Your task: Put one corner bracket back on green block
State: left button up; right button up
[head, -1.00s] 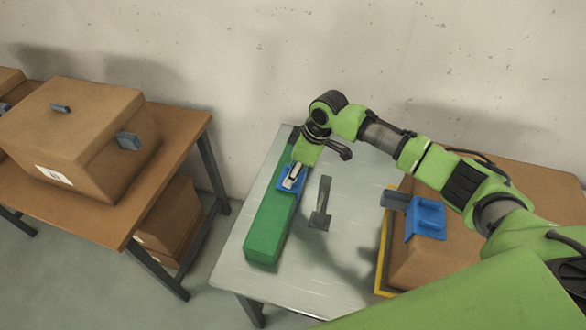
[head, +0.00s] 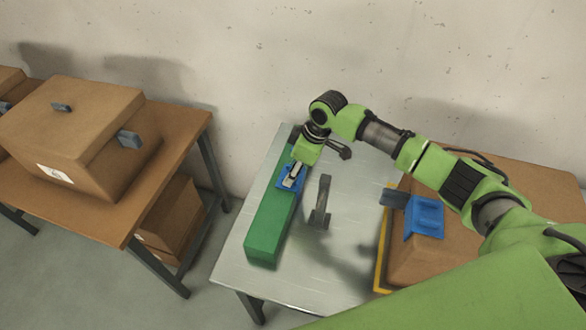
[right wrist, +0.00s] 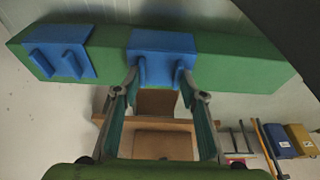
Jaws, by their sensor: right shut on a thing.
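The long green block (head: 266,232) lies on the metal table, running from front to back. A blue corner bracket (right wrist: 162,44) sits against the block, with my right gripper (right wrist: 160,82) shut on its raised ribs. In the head view this bracket (head: 283,181) shows around the fingers of the right gripper (head: 292,180). A second blue bracket (right wrist: 60,50) sits on the block to the left in the right wrist view; the arm seems to hide it in the head view. My left gripper is not in view.
Another brown box (head: 80,135) stands on the left table (head: 150,205). A wall is behind.

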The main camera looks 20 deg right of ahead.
jog(key=shift+f+p, duration=0.25)
jog(key=shift+p, duration=0.25)
dwell(0.9)
jog(key=o, duration=1.6)
notch_tip(320, 180, up, 7)
jog(key=p, duration=0.7)
jog(key=shift+f, duration=0.1)
